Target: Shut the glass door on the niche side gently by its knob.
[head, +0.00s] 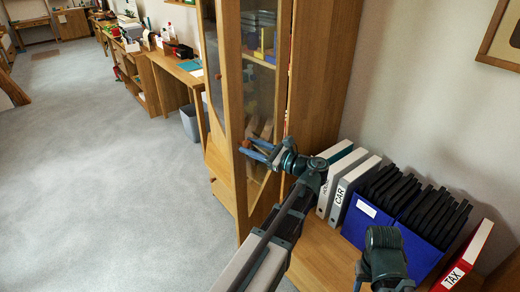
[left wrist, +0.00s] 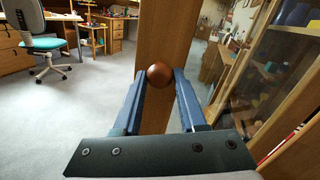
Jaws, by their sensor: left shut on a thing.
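The near glass door (head: 241,95) of the tall wooden cabinet has a wooden frame and a glass pane (head: 262,95). It appears to stand ajar; how far is hard to tell. Its round brown knob (head: 247,144) also shows in the left wrist view (left wrist: 160,74), in front of the wooden stile (left wrist: 165,30). My left gripper (head: 259,150) is closed around the knob, with one blue finger on each side in the left wrist view (left wrist: 160,85). My right arm shows at the lower right of the head view, but its gripper fingers do not show.
A low wooden top (head: 320,250) right of the cabinet holds white binders (head: 352,185), a blue file box (head: 370,222) and a red TAX binder (head: 466,260). The grey floor (head: 90,160) left of the cabinet is clear. A grey bin (head: 190,122) stands farther back.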

